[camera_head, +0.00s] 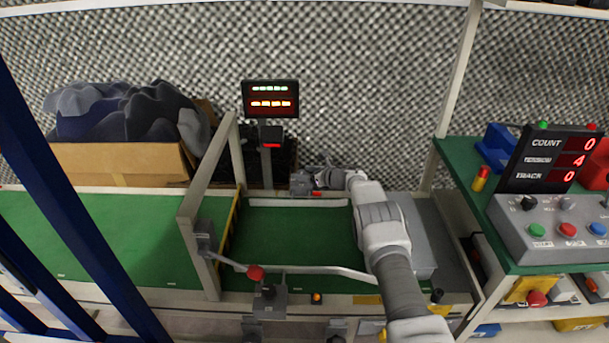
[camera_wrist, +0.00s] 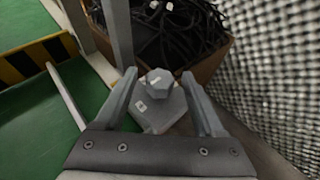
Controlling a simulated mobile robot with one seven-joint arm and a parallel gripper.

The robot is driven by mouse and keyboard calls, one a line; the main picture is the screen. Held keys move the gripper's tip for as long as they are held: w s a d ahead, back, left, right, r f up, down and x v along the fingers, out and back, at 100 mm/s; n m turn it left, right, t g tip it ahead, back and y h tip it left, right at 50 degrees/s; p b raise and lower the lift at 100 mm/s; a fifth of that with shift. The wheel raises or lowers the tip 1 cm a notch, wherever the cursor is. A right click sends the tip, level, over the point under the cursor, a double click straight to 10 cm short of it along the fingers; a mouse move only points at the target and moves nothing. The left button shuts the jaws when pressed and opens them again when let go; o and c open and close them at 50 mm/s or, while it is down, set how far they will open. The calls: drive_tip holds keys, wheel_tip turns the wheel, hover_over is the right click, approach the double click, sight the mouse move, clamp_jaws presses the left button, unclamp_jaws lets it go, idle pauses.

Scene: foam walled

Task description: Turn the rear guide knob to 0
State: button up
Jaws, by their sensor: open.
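The rear guide knob (camera_wrist: 157,83) is a grey faceted knob with a light mark on top. It sits on a grey block (camera_wrist: 160,118) with small white labels that I cannot read. My gripper (camera_wrist: 160,88) is open, with one finger on each side of the knob; I cannot tell whether either finger touches it. In the head view my gripper (camera_head: 318,180) is at the rear rail behind the green belt (camera_head: 290,235), beside the grey block (camera_head: 301,184). There the knob itself is hidden or too small to make out.
A white rail (camera_wrist: 66,95) runs at left. A display (camera_head: 270,99) stands behind the belt. A control panel (camera_head: 555,228) and count display (camera_head: 552,158) are at right.

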clamp_jaws()
drive_tip(key=shift+a+r+p, duration=0.1)
drive_tip(key=shift+r+p, duration=0.1)
drive_tip(key=shift+p, duration=0.45)
